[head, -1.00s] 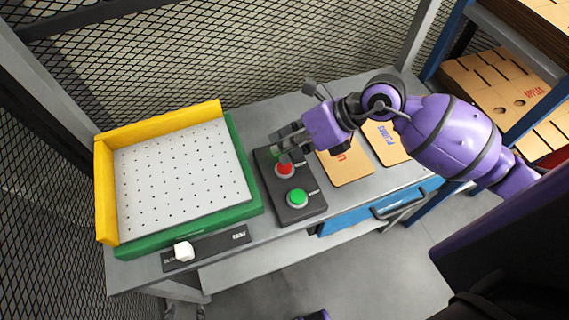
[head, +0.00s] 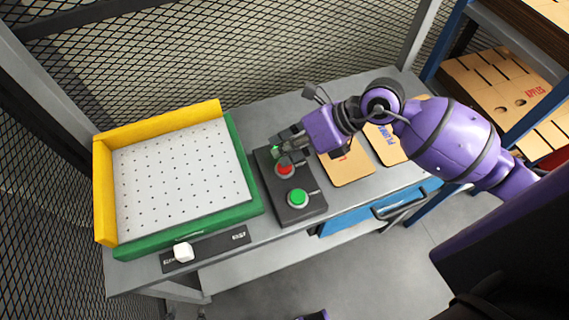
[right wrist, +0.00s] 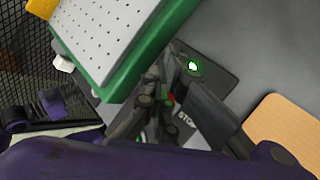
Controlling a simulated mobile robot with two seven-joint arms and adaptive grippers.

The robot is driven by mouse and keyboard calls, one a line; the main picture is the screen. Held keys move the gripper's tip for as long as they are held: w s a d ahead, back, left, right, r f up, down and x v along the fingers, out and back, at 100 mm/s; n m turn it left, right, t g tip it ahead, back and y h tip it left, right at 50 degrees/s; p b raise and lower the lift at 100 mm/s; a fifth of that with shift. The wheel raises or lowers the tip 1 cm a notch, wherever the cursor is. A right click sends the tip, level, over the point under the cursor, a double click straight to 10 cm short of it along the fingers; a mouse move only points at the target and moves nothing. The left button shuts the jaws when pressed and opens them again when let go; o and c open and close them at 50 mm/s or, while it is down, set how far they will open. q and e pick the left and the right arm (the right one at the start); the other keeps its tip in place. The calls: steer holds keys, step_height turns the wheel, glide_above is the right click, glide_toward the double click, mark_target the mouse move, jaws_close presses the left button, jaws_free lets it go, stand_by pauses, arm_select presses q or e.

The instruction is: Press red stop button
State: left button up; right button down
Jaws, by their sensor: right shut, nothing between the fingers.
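The red stop button (head: 285,170) sits on a dark control box (head: 306,212) in the middle of the bench, behind a green button (head: 298,197). My right gripper (head: 284,157) is shut and empty, with its fingertips at the far edge of the red button. I cannot tell whether they touch it. In the right wrist view, the shut fingers (right wrist: 150,112) cover most of the button; a bit of red (right wrist: 171,97) and a "STOP" label (right wrist: 185,118) show beside them. A small green lamp (head: 275,148) glows behind the button; it also shows in the right wrist view (right wrist: 193,66).
A perforated white plate (head: 180,175) with yellow and green walls is left of the box. A slider panel with a white knob (head: 183,252) lies at the front edge. Wooden boards (head: 347,168) lie right of the box, under my right arm. Mesh fencing (head: 250,55) stands behind.

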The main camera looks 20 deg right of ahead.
steer(key=shift+f, duration=0.4)
stand_by(0.5)
arm_select(q)
steer(key=shift+w+r+p, duration=0.5)
steer(key=shift+w+r, duration=0.2)
steer(key=shift+r, duration=0.2)
arm_select(e)
steer(key=shift+r, duration=0.95)
arm_select(q)
steer(key=shift+s+f, duration=0.1)
arm_select(e)
steer(key=shift+r, duration=0.45)
arm_select(q)
steer(key=w+r+t+p, duration=0.1)
steer(key=w+r+p, duration=0.2)
steer(key=r, duration=0.2)
steer(key=shift+w+r, duration=0.15)
steer(key=shift+w, duration=0.25)
arm_select(e)
step_height(320, 180, up, 4)
arm_select(q)
steer(key=shift+s+f, duration=0.15)
steer(key=shift+f, duration=0.1)
